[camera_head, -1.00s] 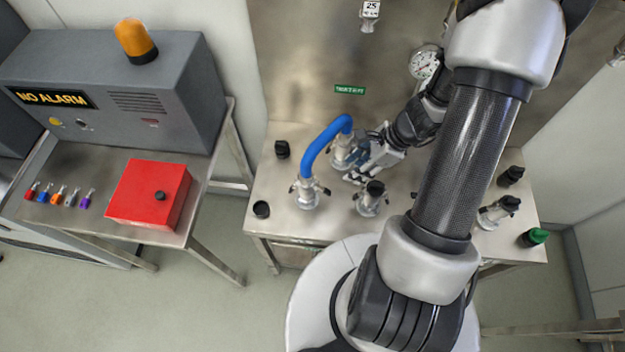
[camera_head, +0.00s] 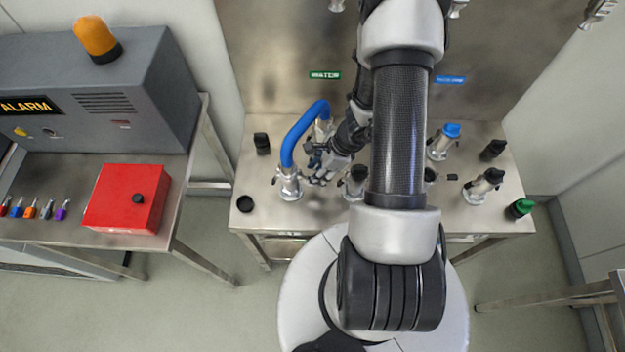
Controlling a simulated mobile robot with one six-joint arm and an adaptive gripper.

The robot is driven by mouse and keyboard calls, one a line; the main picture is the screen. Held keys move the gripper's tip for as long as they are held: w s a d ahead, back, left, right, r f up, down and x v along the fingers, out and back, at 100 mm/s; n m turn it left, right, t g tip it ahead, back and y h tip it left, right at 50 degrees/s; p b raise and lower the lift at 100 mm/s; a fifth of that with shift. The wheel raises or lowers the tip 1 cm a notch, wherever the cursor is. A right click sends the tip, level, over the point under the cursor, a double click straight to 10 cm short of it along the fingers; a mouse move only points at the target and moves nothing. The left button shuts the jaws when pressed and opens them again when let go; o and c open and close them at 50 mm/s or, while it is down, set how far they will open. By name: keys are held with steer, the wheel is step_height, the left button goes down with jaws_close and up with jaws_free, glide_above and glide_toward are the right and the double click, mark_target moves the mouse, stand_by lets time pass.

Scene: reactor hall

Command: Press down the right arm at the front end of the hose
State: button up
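A blue hose (camera_head: 303,131) arches over the steel bench between two metal couplings. Its front end sits on the front coupling (camera_head: 289,184), which has small arms at its sides. The back end meets the rear coupling (camera_head: 323,128), partly hidden behind my arm. My gripper (camera_head: 318,178) is just right of the front coupling, close to its right arm. I cannot tell whether it touches that arm. The fingers are small and dark here, and their opening is unclear.
A black-capped coupling (camera_head: 354,181) stands close to the right of my gripper. A blue-capped coupling (camera_head: 443,141) and another black-capped one (camera_head: 483,185) stand farther right. A red box (camera_head: 125,199) is on the left table.

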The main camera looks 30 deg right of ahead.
mark_target(305, 178)
steer(key=shift+b+x, duration=0.45)
steer(key=shift+x, duration=1.35)
steer(key=shift+c, duration=0.4)
jaws_close()
